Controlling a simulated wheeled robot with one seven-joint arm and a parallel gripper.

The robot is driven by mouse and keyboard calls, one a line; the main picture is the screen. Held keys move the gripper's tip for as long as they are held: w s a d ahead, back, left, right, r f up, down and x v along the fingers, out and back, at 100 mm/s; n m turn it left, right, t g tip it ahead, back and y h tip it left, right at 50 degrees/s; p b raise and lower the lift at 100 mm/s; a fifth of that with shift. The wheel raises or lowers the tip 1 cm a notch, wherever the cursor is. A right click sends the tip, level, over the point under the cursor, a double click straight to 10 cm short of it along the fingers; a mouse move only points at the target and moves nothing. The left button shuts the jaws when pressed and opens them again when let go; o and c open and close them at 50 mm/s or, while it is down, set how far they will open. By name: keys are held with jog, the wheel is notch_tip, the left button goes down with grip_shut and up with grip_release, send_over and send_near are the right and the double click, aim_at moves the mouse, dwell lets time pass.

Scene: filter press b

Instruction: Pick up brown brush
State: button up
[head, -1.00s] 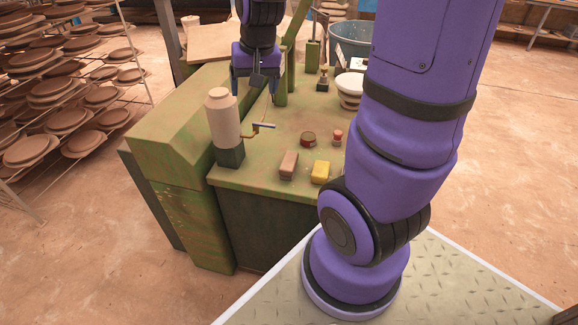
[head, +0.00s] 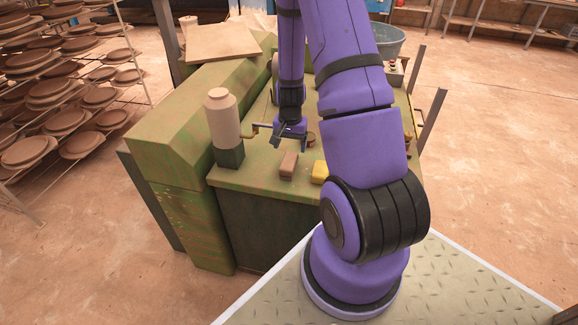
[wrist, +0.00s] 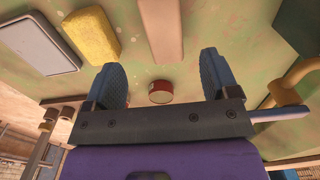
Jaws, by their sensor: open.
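The brown brush (head: 288,165) looks like a small pinkish-brown block lying on the green worktop near its front edge. In the wrist view the brush (wrist: 161,30) is a long bar ahead of the fingers, lined up with the gap between them. My gripper (head: 289,137) is above the worktop, a little behind the brush in the head view. In the wrist view my gripper (wrist: 159,65) has its two blue fingers spread apart with nothing held between them. The far end of the brush is cut off by the wrist view's edge.
A yellow sponge (head: 320,171) lies right of the brush. A pale canister on a dark base (head: 229,158) stands to the left, with a crank handle (wrist: 301,74) near my gripper. A red-rimmed tin (wrist: 160,93) sits behind the brush. A grey slab (wrist: 39,46) lies beyond the sponge.

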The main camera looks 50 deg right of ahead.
aim_at(289, 160)
notch_tip(289, 160, down, 4)
jog(key=shift+f, duration=0.1)
jog(key=shift+w+d+f, duration=0.1)
jog(key=shift+w+f, duration=0.05)
jog(key=shift+f, duration=1.25)
jog(key=shift+w+f, duration=0.15)
jog(key=shift+f, duration=1.2)
jog(key=shift+c, duration=0.5)
jog(key=c, duration=0.9)
